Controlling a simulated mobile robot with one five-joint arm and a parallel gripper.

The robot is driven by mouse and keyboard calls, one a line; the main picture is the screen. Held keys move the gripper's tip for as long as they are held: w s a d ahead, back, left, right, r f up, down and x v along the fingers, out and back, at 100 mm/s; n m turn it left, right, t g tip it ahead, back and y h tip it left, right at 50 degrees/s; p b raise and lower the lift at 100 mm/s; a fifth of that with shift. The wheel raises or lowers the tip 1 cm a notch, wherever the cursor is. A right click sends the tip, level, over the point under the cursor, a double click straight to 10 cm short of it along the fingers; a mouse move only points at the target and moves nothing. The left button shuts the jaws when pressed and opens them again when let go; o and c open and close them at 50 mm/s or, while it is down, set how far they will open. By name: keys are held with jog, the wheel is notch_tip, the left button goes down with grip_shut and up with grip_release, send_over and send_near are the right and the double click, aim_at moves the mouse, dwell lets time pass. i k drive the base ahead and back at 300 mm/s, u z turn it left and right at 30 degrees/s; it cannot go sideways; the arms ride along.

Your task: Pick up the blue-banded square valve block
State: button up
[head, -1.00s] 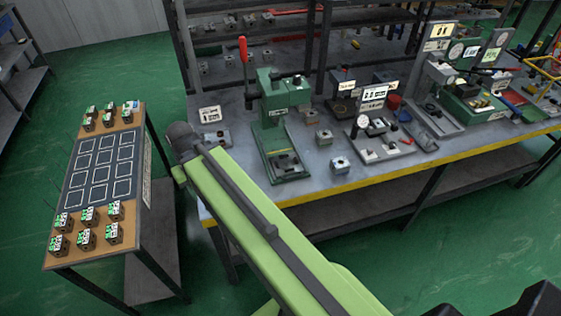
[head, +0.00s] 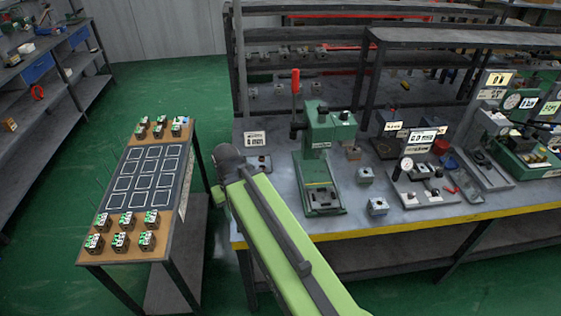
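Several small dark valve blocks with green-and-white tops stand on a brown side table (head: 108,250). A front group (head: 121,242) sits at its near end and a back group (head: 158,131) at its far end. One block at the far right corner (head: 184,121) has a paler, bluish top; it is too small to make out a band or its exact shape. My green arm runs up from the bottom of the view to a dark rounded joint left of centre. My gripper cannot be seen.
A dark panel with white square outlines (head: 143,176) lies between the block groups. A grey workbench (head: 270,205) with a yellow edge holds a green press (head: 322,160), metal blocks (head: 378,206) and gauges. Shelving (head: 50,130) stands at the left. Green floor is clear between.

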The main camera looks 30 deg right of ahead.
aim_at(375, 209)
jog(key=u, duration=1.5)
jog(key=k, duration=0.1)
jog(key=z, duration=3.3)
jog(key=k, duration=0.75)
jog(key=u, duration=0.25)
jog(key=i, duration=0.75)
jog(key=u, duration=0.1)
